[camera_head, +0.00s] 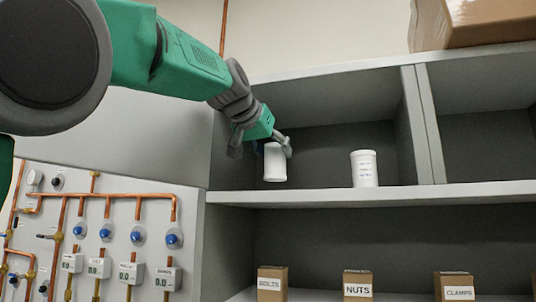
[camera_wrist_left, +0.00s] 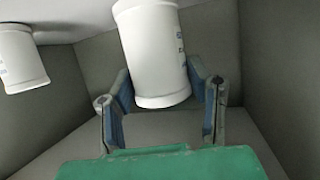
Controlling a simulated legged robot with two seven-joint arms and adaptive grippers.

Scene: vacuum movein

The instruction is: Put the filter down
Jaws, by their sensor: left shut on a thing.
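My left gripper (camera_head: 272,142) is shut on a white cylindrical filter (camera_head: 274,163) at the left end of the upper shelf compartment. The filter is roughly upright, and its lower end looks close to the shelf board (camera_head: 330,193); I cannot tell if it touches. In the left wrist view the gripper's fingers (camera_wrist_left: 165,95) stand on both sides of the held filter (camera_wrist_left: 155,50). A second white filter (camera_head: 365,169) with a printed label stands on the same shelf to the right, and it also shows in the left wrist view (camera_wrist_left: 20,58). My right gripper is not in view.
A divider (camera_head: 424,122) bounds the compartment on the right. The shelf between the two filters is clear. Boxes labelled bolts (camera_head: 272,284), nuts (camera_head: 358,286) and clamps (camera_head: 454,287) stand below. A cardboard box (camera_head: 475,22) sits on top. A panel with copper pipes (camera_head: 120,197) is at left.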

